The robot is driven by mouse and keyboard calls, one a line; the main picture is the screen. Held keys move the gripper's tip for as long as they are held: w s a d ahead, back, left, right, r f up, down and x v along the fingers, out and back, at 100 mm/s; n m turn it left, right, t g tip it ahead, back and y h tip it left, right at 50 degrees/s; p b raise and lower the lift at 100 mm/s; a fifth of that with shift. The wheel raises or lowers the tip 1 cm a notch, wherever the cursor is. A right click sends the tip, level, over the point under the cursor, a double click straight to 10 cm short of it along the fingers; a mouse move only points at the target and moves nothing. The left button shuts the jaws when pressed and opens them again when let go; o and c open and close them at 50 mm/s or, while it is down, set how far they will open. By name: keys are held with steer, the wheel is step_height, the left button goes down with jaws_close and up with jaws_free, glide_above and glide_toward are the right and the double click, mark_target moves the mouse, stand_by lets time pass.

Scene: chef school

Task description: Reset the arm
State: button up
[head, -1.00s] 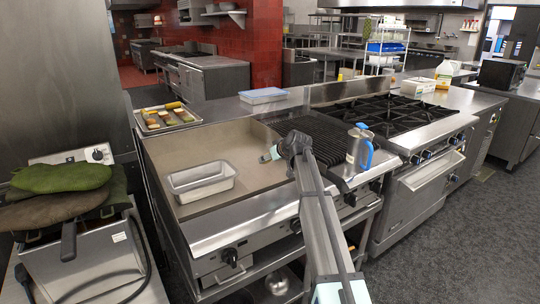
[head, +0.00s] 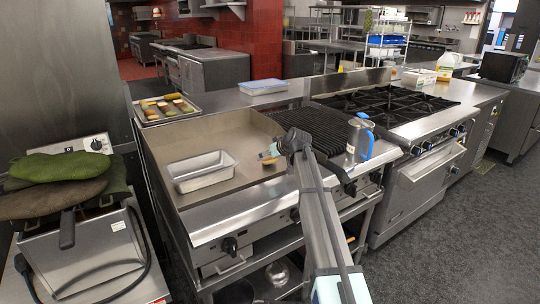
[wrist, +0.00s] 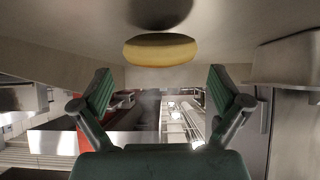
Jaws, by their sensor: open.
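My gripper (head: 274,153) is over the right part of the flat griddle (head: 225,145), at the end of my grey arm. In the wrist view my gripper (wrist: 160,76) is open, with its two green-padded fingers spread and nothing between them. A round yellowish piece of food (wrist: 160,51) shows just beyond the fingertips, apart from them, seemingly on the griddle surface, with a dark shadow by it. In the head view a small yellowish patch, likely the same piece (head: 269,160), shows at my gripper's tip, partly hidden.
A metal pan (head: 202,172) sits on the griddle left of my gripper. A blue-handled pitcher (head: 360,138) stands close on the right, by the grill grate (head: 318,128). A food tray (head: 167,108) and a blue-lidded container (head: 263,88) are behind. Floor is clear at right.

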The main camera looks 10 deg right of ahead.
steer(key=shift+s, duration=0.1)
stand_by(0.4)
steer(key=p+v, duration=0.2)
steer(key=v, duration=0.8)
steer(key=shift+p, duration=0.4)
stand_by(0.4)
stand_by(0.5)
